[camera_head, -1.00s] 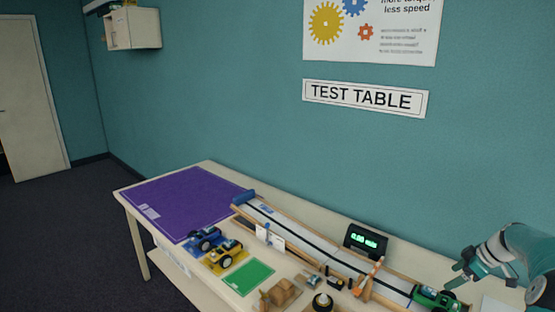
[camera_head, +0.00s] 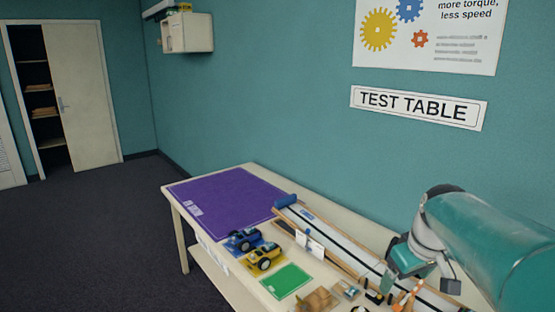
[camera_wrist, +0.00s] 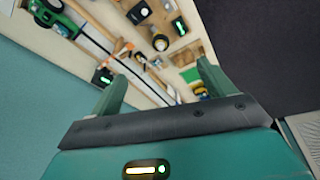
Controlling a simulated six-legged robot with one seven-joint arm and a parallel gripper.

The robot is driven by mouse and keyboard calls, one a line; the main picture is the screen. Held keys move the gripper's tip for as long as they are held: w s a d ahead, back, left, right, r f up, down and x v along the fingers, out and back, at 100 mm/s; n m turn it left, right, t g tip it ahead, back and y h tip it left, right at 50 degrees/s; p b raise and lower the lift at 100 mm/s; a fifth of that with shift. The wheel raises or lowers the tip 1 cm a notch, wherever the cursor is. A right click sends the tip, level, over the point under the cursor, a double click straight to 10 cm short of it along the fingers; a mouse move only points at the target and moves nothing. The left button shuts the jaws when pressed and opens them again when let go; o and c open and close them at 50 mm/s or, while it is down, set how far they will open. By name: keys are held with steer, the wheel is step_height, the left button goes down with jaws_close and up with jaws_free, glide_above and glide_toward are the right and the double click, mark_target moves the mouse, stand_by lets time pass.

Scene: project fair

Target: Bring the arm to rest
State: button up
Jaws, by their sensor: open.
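My arm shows large at the right of the head view, teal and grey, with my gripper (camera_head: 420,281) pointing down over the right part of the test table (camera_head: 254,170). In the wrist view my gripper (camera_wrist: 160,82) has its two green fingers spread wide, with nothing held between them. The tabletop and its small objects lie beyond the fingertips, apart from them. The green car (camera_wrist: 43,14) is at the upper left of the wrist view.
A purple mat (camera_head: 225,203) covers the table's far left end. A blue car (camera_head: 243,239) and a yellow car (camera_head: 265,257) stand near the front edge, beside a green mat (camera_head: 287,281). A track (camera_head: 325,236) runs along the table. Open floor lies left.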

steer(key=s+a+f+m+t, duration=0.1)
steer(key=s+a, duration=0.4)
steer(key=s, duration=0.3)
steer(key=s+a+f+m+t, duration=0.1)
steer(key=s+a+m, duration=0.1)
steer(key=s+a, duration=0.4)
steer(key=shift+s, duration=1)
steer(key=shift+m, duration=0.3)
